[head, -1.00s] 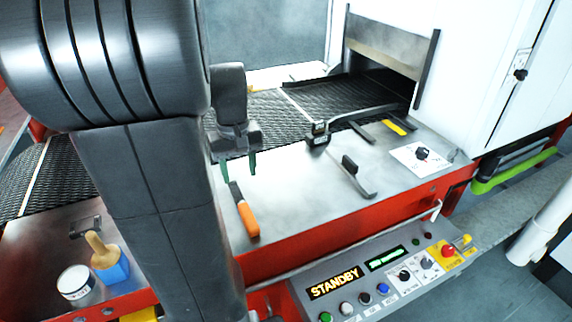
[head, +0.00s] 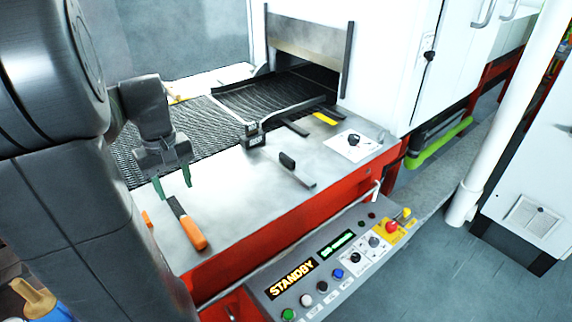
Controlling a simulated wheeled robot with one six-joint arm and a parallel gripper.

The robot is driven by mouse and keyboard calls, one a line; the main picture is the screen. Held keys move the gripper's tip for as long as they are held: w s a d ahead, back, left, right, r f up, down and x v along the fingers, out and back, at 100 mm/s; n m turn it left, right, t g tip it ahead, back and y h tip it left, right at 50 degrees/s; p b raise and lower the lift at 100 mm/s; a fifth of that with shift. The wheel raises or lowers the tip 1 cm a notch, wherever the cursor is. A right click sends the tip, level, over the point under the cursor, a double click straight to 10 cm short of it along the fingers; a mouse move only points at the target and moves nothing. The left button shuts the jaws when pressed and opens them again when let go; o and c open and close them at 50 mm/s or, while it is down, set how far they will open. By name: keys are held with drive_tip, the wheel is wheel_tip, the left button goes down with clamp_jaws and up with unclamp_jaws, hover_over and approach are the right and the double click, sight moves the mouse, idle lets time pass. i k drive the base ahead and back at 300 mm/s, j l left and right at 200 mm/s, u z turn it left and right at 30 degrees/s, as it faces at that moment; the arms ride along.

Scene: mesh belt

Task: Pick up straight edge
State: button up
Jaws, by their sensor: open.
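I cannot tell for certain which thing is the straight edge. One candidate is a thin grey metal strip (head: 303,178) with an upright black block at its far end, lying on the steel table top. Another is a short dark flat bar (head: 295,128) near the belt. My gripper (head: 172,189) points down above the left part of the table, with its two green-tipped fingers apart and nothing between them. It is well left of both candidates and close to an orange-handled tool (head: 190,229).
A black device (head: 252,134) stands by the mesh belt (head: 140,148). A yellow piece (head: 325,118) and a white plate with a black knob (head: 354,141) lie to the right. The control panel (head: 300,290) reads STANDBY.

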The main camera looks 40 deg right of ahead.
sight(284, 162)
drive_tip(key=l+u, duration=0.15)
drive_tip(key=l, duration=0.25)
drive_tip(key=k+l+u, duration=0.1)
drive_tip(key=l, duration=0.3)
drive_tip(key=k+l+u, duration=0.15)
drive_tip(key=l, duration=0.2)
drive_tip(key=k+l+u, duration=0.1)
drive_tip(key=l, duration=0.3)
